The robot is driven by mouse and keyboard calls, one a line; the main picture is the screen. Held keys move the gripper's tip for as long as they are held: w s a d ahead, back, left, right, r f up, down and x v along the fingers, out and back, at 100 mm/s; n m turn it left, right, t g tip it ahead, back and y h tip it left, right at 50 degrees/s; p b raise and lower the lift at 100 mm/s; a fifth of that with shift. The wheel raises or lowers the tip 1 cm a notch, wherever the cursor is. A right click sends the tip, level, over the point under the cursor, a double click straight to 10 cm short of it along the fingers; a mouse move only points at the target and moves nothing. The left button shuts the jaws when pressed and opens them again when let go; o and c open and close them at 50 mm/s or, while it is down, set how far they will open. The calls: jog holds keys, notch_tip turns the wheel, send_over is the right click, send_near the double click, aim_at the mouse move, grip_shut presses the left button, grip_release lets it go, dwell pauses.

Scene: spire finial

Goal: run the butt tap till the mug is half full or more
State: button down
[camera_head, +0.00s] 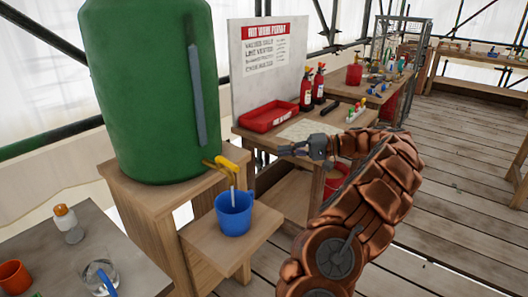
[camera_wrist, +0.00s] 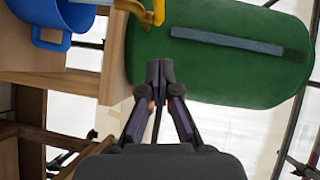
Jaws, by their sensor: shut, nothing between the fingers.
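The green butt (camera_head: 150,95) stands on a wooden stand, with a grey-blue strip (camera_head: 198,85) up its side. Its yellow tap (camera_head: 226,163) sticks out low on the right; it also shows in the wrist view (camera_wrist: 146,10). The blue mug (camera_head: 234,215) stands upright on a lower wooden shelf (camera_head: 200,240) under the tap. A thin pale line, seemingly water, runs from the spout into the mug; the level inside cannot be told. My gripper (camera_head: 283,150) is shut and empty, to the right of the tap and apart from it. In the wrist view the fingertips (camera_wrist: 160,72) point towards the butt.
A left table (camera_head: 50,250) holds a clear glass (camera_head: 100,277), an orange cup (camera_head: 14,276) and a small orange-capped bottle (camera_head: 67,224). Behind my gripper, a bench holds a red tray (camera_head: 268,117), red bottles (camera_head: 307,90) and a sign board (camera_head: 265,60). Plank floor lies open at right.

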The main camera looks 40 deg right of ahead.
aim_at(227, 164)
jog(key=s+a+p+x, duration=0.1)
jog(key=s+x, duration=0.1)
jog(key=x, duration=1)
jog(key=shift+a+f, duration=0.25)
jog(key=shift+a, duration=0.3)
jog(key=shift+a, duration=0.15)
